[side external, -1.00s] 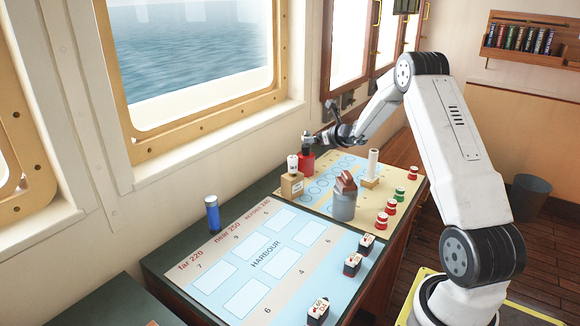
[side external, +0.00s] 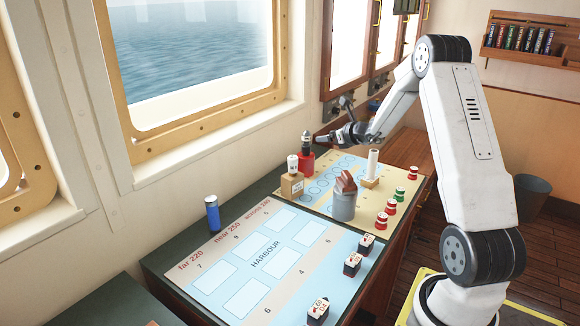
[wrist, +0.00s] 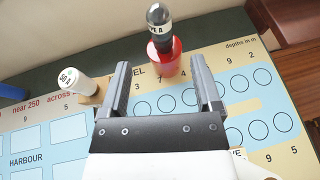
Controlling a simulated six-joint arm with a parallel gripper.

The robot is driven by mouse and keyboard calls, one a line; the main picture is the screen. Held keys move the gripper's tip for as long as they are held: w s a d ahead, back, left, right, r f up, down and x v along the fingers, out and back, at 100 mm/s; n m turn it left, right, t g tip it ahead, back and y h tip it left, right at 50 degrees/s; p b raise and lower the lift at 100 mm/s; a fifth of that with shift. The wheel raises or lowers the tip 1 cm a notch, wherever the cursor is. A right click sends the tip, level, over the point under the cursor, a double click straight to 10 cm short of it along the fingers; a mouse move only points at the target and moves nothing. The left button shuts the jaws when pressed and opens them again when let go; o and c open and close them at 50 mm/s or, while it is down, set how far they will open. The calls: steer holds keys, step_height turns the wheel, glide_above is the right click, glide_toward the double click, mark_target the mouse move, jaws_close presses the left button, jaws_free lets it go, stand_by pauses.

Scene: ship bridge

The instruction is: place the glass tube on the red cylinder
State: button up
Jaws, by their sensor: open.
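The red cylinder (side external: 306,162) stands at the far left corner of the yellow-bordered chart board, and it also shows in the wrist view (wrist: 166,60). A dark glass tube (side external: 306,143) with a pale label band stands upright on top of it; in the wrist view the tube (wrist: 158,20) rises straight from the red top. My gripper (side external: 324,138) is to the right of the tube, apart from it. In the wrist view my gripper (wrist: 160,64) is open and empty, with the cylinder and tube beyond its fingertips.
A white labelled tube (side external: 292,163) stands on a wooden block (side external: 291,184) close left of the red cylinder. A tall white cylinder (side external: 373,161) and a grey container (side external: 343,205) stand to the right. Several red and green spools line the right edge.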

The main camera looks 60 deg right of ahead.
steer(key=s+a+f+n+g+y, duration=0.1)
steer(key=a+f+n+g+y, duration=0.15)
steer(key=a+n, duration=0.8)
steer(key=s+a+f+n+g+y, duration=0.15)
steer(key=a+n+g+y, duration=0.35)
steer(key=a, duration=1)
steer(key=s+a+n+g+h, duration=0.1)
steer(key=s+a+n+h, duration=0.1)
steer(key=s+a+n, duration=0.4)
steer(key=s+a+n+g+h, duration=0.2)
steer(key=s+a+n, duration=0.5)
steer(key=n, duration=0.9)
steer(key=shift+s+a+f+n+h, duration=0.35)
steer(key=shift+s+f+h, duration=0.1)
steer(key=shift+s, duration=0.75)
